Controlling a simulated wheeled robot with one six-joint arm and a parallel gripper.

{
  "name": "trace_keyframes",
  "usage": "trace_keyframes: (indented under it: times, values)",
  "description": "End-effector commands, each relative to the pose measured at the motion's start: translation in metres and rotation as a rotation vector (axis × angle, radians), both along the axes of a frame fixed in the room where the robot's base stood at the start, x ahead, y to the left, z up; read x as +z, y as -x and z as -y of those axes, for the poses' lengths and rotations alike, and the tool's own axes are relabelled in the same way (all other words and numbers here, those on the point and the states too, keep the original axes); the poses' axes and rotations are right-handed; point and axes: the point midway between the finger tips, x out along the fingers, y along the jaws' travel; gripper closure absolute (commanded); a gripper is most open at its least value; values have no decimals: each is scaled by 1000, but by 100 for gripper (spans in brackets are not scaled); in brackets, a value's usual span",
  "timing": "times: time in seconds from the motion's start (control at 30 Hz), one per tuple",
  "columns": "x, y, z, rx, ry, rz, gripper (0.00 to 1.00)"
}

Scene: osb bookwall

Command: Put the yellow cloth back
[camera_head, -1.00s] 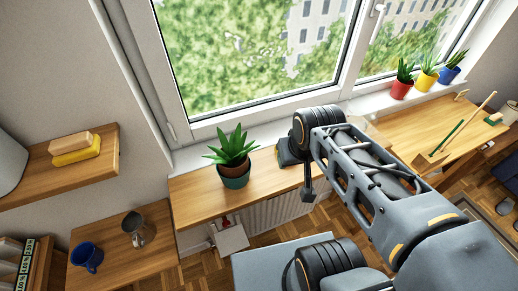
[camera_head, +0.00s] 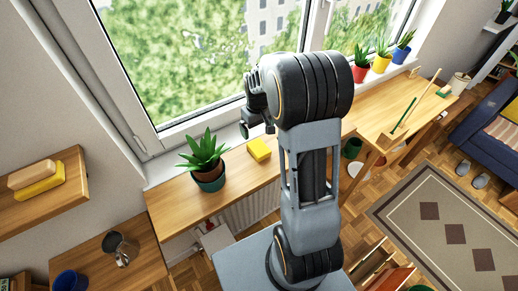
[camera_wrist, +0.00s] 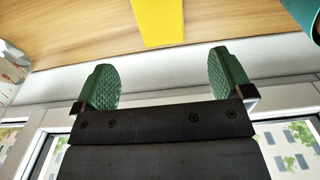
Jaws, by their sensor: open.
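A yellow cloth (camera_head: 259,149), looking like a small flat block, lies on the wooden sill desk just right of a potted plant. In the wrist view the yellow cloth (camera_wrist: 158,22) shows on the wood beyond the fingertips, cut by the top edge. My gripper (camera_head: 250,128) is small and dark in the head view, above the desk and left of the cloth. In the wrist view my gripper (camera_wrist: 160,80) has its two green fingers wide apart with nothing between them. The fingers are apart from the cloth.
The green-potted plant (camera_head: 205,165) stands close left of the cloth. A left wall shelf (camera_head: 70,205) holds a tan and yellow stack (camera_head: 40,182). A metal mug (camera_head: 122,248) and a blue mug (camera_head: 70,281) stand below it. Several coloured pots line the right sill.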

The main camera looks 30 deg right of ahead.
Motion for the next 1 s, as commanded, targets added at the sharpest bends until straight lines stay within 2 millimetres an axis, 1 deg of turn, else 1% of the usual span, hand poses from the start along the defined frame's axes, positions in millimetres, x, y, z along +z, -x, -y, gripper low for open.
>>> trace_keyframes:
  times: [0.03, 0.1, 0.23, 0.33, 0.53, 0.8, 0.9, 1.0]
  values:
    - [-9, 1, 0, 0, -1, -5, 2]
    - [-21, 1, 0, -1, -1, -3, 2]
    - [-39, 1, 0, -1, -1, -3, 2]
    - [-47, 0, 0, -2, 0, -1, 2]
    - [-57, 1, 0, -2, 0, -1, 2]
    - [-92, 3, -1, -2, -1, -2, 2]
    - [-100, 2, -1, -2, 0, 0, 2]
    - [-104, 2, -1, -1, 0, 0, 2]
